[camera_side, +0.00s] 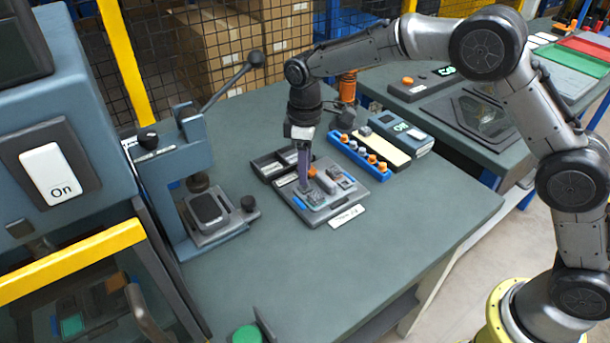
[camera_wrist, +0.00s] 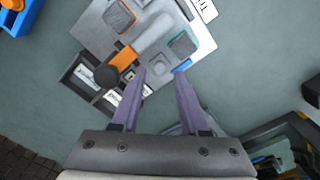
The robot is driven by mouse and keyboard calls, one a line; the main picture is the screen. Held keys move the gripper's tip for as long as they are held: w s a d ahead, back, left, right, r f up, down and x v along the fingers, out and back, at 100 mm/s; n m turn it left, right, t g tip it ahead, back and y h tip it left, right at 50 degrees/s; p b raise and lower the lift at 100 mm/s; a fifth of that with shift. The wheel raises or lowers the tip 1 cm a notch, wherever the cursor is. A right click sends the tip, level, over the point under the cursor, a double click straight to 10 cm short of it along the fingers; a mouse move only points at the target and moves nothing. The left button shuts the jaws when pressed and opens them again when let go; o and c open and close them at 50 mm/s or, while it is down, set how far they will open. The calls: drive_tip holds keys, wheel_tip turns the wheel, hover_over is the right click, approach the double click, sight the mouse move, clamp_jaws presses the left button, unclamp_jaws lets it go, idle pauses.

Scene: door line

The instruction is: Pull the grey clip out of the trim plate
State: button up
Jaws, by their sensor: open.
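The grey trim plate (camera_side: 368,197) lies on the bench, and its upper part fills the top of the wrist view (camera_wrist: 92,32). A grey block with a teal edge (camera_side: 316,197) sits on it near my gripper; it also shows in the wrist view (camera_wrist: 184,43). Another grey block with a brownish edge (camera_wrist: 118,15) sits farther off. I cannot tell for sure which block is the clip. My gripper (camera_side: 305,188) is over the plate's left part, its purple fingers (camera_wrist: 160,74) apart with nothing held between them. The gap to the plate is unclear.
A light grey bar (camera_wrist: 155,36), an orange piece (camera_wrist: 123,58) and a blue piece (camera_wrist: 182,65) are on the plate. Black bins (camera_side: 268,165) and a blue rack (camera_side: 345,165) stand close behind. A lever press (camera_side: 200,190) stands left.

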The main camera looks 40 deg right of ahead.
drive_tip(key=shift+f, duration=1.55)
clamp_jaws()
idle(0.6)
drive_tip(key=shift+r, duration=1.05)
idle(0.4)
drive_tip(key=shift+r, duration=2.85)
